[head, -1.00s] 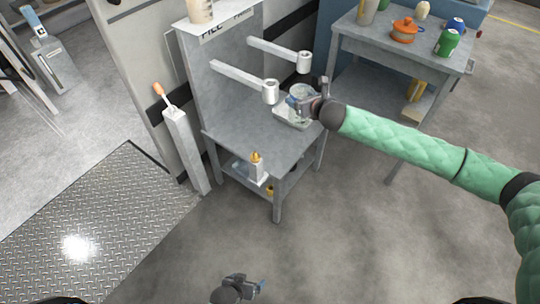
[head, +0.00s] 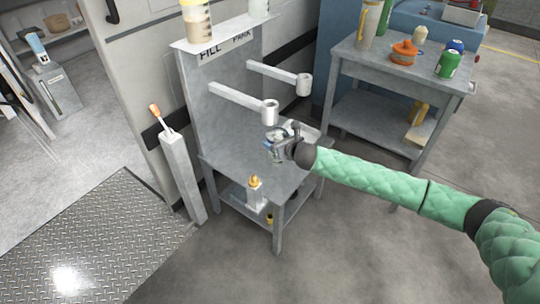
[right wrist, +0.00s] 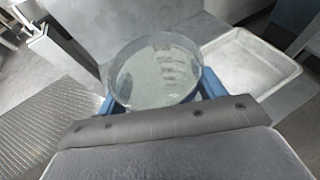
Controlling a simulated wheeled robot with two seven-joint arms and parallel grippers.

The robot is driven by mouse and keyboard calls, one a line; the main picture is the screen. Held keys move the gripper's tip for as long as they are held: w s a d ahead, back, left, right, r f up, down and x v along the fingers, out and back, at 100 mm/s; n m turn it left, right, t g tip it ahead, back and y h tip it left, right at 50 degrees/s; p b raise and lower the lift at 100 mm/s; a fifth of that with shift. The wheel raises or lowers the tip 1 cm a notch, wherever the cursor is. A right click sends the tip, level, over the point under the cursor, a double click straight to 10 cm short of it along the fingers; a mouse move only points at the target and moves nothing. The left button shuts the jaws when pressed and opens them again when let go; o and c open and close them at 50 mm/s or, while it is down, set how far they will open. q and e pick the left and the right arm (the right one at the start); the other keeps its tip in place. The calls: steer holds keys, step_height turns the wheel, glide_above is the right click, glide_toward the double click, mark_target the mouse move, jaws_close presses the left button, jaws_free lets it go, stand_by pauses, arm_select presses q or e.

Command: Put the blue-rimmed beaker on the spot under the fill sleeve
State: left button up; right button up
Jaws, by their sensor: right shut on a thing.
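My right gripper (head: 278,146) is shut on the beaker (right wrist: 155,72), a clear round glass held upright between blue fingers in the right wrist view. In the head view the beaker (head: 271,141) is small and partly hidden by the gripper; a bluish rim shows. It is just below and in front of the fill sleeve (head: 270,113), a grey cylinder on the arm under the FILL sign (head: 210,52). I cannot tell whether the beaker touches the bench top (head: 230,150). The spot itself is not discernible. My left gripper is out of view.
A second sleeve (head: 304,85) stands out farther right, under the PARK sign. A shallow tray (right wrist: 285,82) lies right of the beaker. A side table (head: 345,52) with cups and a pot stands at right.

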mark_target(270, 154)
steer(key=a+f, duration=0.2)
steer(key=shift+s+a, duration=0.3)
steer(key=shift+s, duration=0.05)
steer(key=shift+f+b, duration=0.35)
steer(key=shift+f, duration=1.45)
steer(key=shift+f, duration=0.1)
steer(key=o, duration=1)
steer(key=shift+s+d+r, duration=0.15)
steer(key=shift+s+r, duration=0.05)
steer(key=p+v, duration=0.1)
steer(key=v, duration=1)
steer(key=shift+s+r, duration=0.1)
steer(key=shift+s, duration=0.1)
